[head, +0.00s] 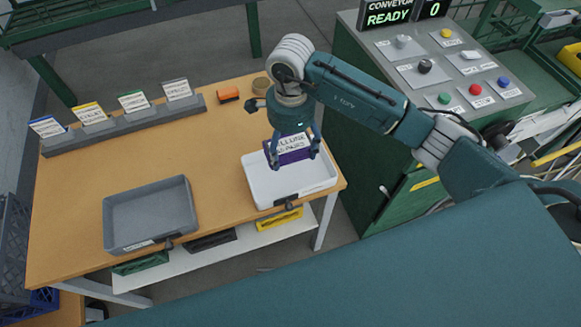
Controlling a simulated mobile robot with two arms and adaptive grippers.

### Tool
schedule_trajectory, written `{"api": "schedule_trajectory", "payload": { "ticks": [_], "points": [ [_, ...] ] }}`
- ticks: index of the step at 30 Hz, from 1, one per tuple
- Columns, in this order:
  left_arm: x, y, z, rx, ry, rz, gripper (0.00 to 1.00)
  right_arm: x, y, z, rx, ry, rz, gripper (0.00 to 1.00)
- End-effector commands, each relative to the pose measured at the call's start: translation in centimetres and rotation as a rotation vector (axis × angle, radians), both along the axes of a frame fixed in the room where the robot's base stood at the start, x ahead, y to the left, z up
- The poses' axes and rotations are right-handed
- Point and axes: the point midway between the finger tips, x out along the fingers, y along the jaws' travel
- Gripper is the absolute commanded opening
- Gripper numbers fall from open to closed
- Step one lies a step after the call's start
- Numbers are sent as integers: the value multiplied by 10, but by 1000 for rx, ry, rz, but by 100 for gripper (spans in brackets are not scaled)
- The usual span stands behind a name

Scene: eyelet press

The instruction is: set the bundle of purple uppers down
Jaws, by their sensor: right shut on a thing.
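The bundle of purple uppers (294,157) shows a white label with dark print on its top. My right gripper (292,152) is shut on the bundle, one finger on each side of it. The bundle is over the white tray (262,196) at the right end of the wooden table (110,165). I cannot tell whether the bundle touches the tray's floor. My left gripper is not in view.
A grey tray (150,214) stands empty at the table's left front. A grey rack (125,122) with several labelled cards runs along the back. An orange block (229,96) lies behind the white tray. The green control console (375,125) stands to the right.

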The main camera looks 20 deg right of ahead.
Motion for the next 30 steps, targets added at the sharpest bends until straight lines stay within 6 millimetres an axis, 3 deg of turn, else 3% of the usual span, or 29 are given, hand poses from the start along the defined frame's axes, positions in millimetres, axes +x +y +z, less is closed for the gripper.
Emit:
{"api": "schedule_trajectory", "payload": {
  "ticks": [6, 14, 18, 22, 30],
  "points": [
    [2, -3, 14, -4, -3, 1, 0, -1, 1, -48, 2, 3, 0, 38],
    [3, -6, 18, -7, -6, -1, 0, -1, 1, -73, 2, 2, 1, 38],
    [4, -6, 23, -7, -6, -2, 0, 0, 2, -95, 3, 2, 1, 38],
    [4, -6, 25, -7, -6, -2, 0, 0, 1, -106, 2, -1, 2, 38],
    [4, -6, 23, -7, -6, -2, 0, 1, 1, -108, 2, -3, 3, 38]
  ]
}}
